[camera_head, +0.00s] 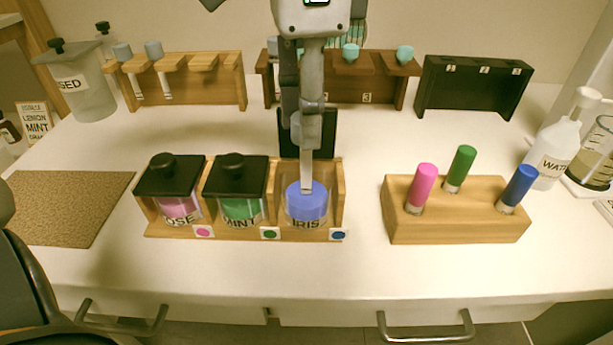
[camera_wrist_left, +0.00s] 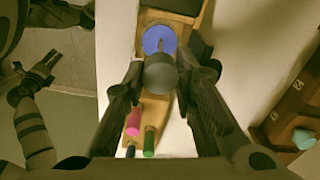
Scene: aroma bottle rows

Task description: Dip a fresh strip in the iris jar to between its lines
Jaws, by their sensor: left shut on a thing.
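The iris jar (camera_head: 306,212) stands open in the right slot of a wooden rack, with blue inside. My left gripper (camera_head: 308,122) is above it, shut on the grey cap of a strip (camera_head: 307,170). The strip points straight down, and its lower end meets the blue in the jar. In the left wrist view the grey cap (camera_wrist_left: 161,74) is between the fingers, over the blue jar (camera_wrist_left: 152,38). The strip's lines and exact depth cannot be made out. My right gripper (camera_wrist_left: 42,70) shows at the left of the wrist view, away from the jars; its opening is unclear.
Lidded rose (camera_head: 180,208) and mint jars (camera_head: 240,210) stand left of iris. A pen block (camera_head: 455,225) is to the right. Strip racks stand behind: grey-capped strips left (camera_head: 225,90), teal-capped middle (camera_head: 385,90), a black empty one (camera_head: 470,88). A cork mat (camera_head: 65,205) lies left.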

